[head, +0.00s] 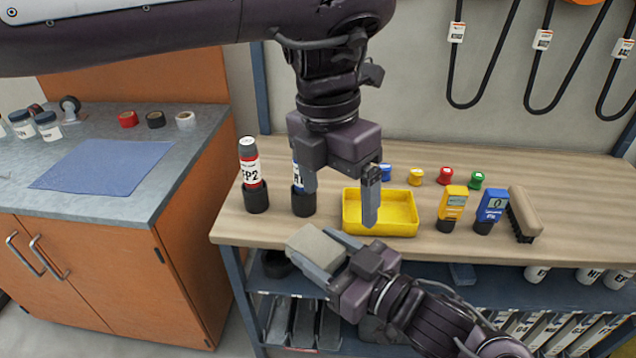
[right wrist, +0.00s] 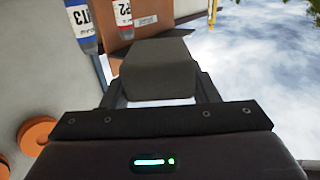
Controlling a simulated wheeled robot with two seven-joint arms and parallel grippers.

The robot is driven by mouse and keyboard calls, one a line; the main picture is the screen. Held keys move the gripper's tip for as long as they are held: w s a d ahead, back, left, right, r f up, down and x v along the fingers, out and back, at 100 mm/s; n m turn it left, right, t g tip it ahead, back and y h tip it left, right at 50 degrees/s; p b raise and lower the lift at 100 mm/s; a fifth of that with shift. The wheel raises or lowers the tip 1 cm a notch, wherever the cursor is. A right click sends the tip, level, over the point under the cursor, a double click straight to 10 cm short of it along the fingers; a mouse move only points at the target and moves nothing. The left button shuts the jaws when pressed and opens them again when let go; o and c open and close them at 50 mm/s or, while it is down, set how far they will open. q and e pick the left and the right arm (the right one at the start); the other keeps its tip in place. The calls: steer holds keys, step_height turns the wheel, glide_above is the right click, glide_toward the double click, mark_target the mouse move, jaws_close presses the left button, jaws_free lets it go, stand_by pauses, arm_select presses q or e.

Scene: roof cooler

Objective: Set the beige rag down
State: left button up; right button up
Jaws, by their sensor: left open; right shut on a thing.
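The beige rag (head: 316,247) is a folded, block-like piece held between the fingers of my right gripper (head: 335,262), at the front edge of the wooden bench. In the right wrist view the rag (right wrist: 158,68) looks dark grey-brown between the finger tips. It appears to be in the air, in front of the bench top. My left gripper (head: 341,200) is open and empty, pointing down over the bench, with one finger in front of the yellow tray (head: 408,222) and the other by the blue-labelled bottle (head: 303,203).
A red-labelled bottle (head: 252,180) stands at the bench's left end. Yellow and blue meters (head: 491,207) and a brush (head: 523,213) stand right of the tray. Small coloured caps lie behind. A blue cloth (head: 105,167) lies on the left cabinet. Bare bench top (head: 580,200) shows at the right.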

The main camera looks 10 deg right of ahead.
mark_target(318, 245)
arm_select(q)
steer(key=shift+n+y, duration=0.3)
steer(key=shift+y, duration=0.3)
steer(key=f, duration=0.3)
steer(key=a+f, duration=0.1)
steer(key=f, duration=0.3)
steer(key=a+f, duration=0.1)
steer(key=f, duration=0.3)
steer(key=shift+w+a+f, duration=0.15)
steer(key=shift+a+f, duration=0.05)
steer(key=shift+a, duration=0.05)
steer(key=c, duration=0.6)
steer(key=shift+c, duration=0.8)
arm_select(e)
steer(key=o, duration=1.1)
steer(key=shift+c, duration=0.2)
